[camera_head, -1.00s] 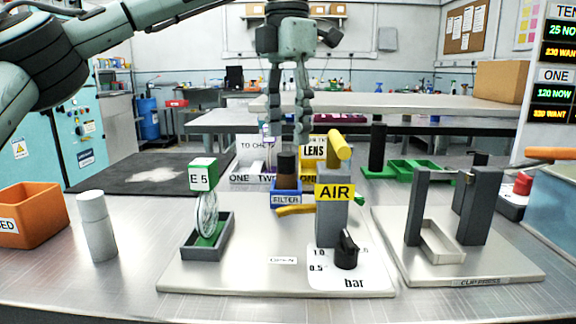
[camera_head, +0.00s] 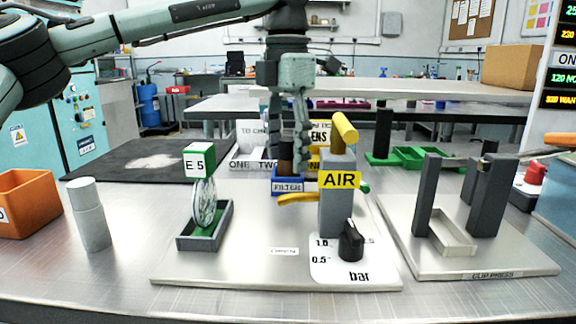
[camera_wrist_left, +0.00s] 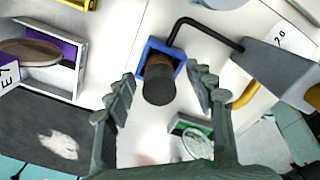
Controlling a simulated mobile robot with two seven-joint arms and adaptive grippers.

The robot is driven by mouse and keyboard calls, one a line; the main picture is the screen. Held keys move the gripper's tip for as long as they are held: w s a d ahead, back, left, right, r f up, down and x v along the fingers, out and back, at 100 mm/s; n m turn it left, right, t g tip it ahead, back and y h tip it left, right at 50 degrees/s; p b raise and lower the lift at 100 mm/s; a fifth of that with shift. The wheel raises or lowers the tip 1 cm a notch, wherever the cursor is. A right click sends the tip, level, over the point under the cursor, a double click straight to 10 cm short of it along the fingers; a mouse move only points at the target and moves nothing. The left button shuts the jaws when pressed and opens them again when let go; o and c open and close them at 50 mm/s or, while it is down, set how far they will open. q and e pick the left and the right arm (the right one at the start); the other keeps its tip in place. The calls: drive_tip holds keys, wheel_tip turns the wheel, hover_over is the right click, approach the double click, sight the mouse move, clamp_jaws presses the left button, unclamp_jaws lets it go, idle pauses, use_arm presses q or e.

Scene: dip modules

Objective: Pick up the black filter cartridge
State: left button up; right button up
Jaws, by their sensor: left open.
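The black filter cartridge (camera_wrist_left: 159,84) stands in a blue holder (camera_wrist_left: 180,58) in the left wrist view, with a brown band below its dark top. In the head view the blue holder (camera_head: 289,186) carries a FILTER label, and the cartridge (camera_head: 286,157) is partly hidden behind my gripper's fingers. My left gripper (camera_head: 288,160) points down over the cartridge and is open. In the left wrist view its fingers (camera_wrist_left: 160,92) are spread on either side of the cartridge, with gaps showing.
A grey AIR post (camera_head: 335,205) with a yellow handle stands close right of the holder. A gauge with an E5 sign (camera_head: 203,205) is in front left. A clip press (camera_head: 470,215) stands right. An orange bin (camera_head: 28,205) and grey cylinder (camera_head: 90,215) are left.

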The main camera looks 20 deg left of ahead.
use_arm(q)
drive_tip(key=shift+c, duration=0.3)
clamp_jaws()
drive_tip(key=shift+r, duration=0.15)
